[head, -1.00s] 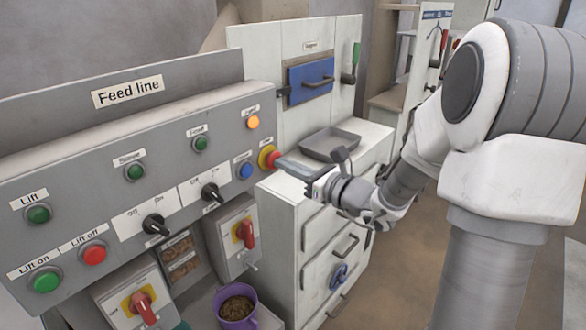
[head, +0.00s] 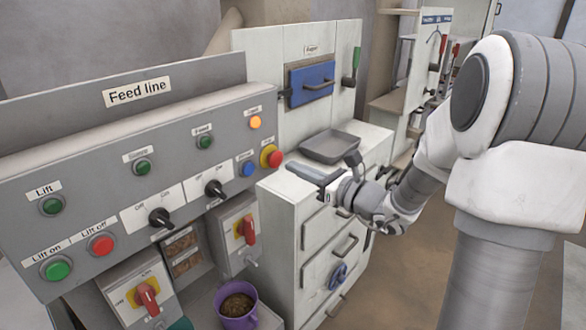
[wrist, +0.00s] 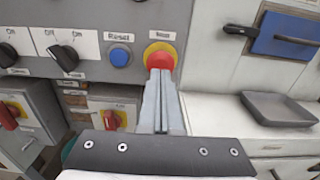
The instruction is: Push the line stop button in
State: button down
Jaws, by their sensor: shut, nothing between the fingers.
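The line stop button is a red mushroom head on a yellow collar (head: 266,152) at the right end of the grey Feed line panel. In the wrist view the red head (wrist: 161,60) shows straight beyond my fingertips, which hide its lower part. My gripper (head: 290,168) is shut and empty, its fingers pointing at the button. In the head view a small gap shows between the fingertips and the red head. The fingers also show in the wrist view (wrist: 160,75). I cannot tell how far in the button sits.
A blue Reset button (head: 247,169) sits just left of the stop button. An orange lamp (head: 256,122) glows above. Black rotary switches (head: 215,189) are further left. A grey tray (head: 331,146) lies on the white cabinet to the right. A purple cup (head: 238,305) stands below.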

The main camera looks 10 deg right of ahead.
jog(key=v, duration=1)
jog(key=shift+s+d, duration=0.25)
jog(key=shift+a, duration=0.1)
